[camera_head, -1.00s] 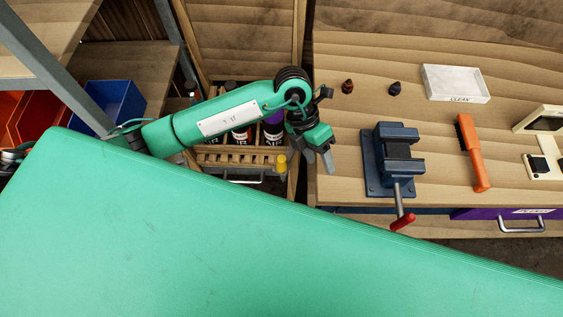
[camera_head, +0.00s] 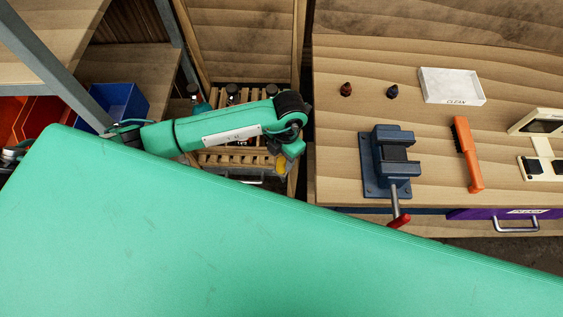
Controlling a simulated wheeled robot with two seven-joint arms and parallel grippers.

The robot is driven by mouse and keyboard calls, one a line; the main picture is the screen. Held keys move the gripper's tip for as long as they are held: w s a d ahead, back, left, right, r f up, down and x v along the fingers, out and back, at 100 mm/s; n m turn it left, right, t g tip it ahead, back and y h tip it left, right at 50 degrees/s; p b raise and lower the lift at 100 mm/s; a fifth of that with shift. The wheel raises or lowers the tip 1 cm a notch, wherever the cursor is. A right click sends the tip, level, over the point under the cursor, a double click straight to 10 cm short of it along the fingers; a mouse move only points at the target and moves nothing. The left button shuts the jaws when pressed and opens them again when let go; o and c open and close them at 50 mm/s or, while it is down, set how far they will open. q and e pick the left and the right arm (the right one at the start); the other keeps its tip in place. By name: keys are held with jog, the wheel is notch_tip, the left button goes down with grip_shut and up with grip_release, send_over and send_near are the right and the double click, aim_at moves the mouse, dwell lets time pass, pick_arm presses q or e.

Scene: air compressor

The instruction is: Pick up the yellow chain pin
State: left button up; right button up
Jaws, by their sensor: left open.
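The yellow chain pin (camera_head: 281,164) shows as a small yellow piece at the right front of the slotted wooden rack. My left gripper (camera_head: 285,163) is open and directly at the pin, partly covering it from above. Its fingers are mostly hidden by the hand, so I cannot tell whether they touch the pin or stand around it. My right gripper is not in view.
The wooden rack (camera_head: 222,158) holds several dark bottles behind my left arm. A wooden bench to the right carries a blue vise (camera_head: 390,160), an orange brush (camera_head: 467,152) and a white CLEAN tray (camera_head: 451,85). A blue bin (camera_head: 123,103) stands at left.

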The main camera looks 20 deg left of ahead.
aim_at(281, 167)
pick_arm(q)
jog(key=shift+f, duration=0.2)
notch_tip(281, 167, down, 4)
jog(key=p, duration=0.2)
jog(key=shift+s+d+p, duration=0.1)
jog(key=shift+s+p, duration=0.05)
jog(key=shift+p, duration=0.2)
jog(key=shift+f, duration=0.45)
jog(key=shift+c, duration=0.4)
jog(key=c, duration=1.1)
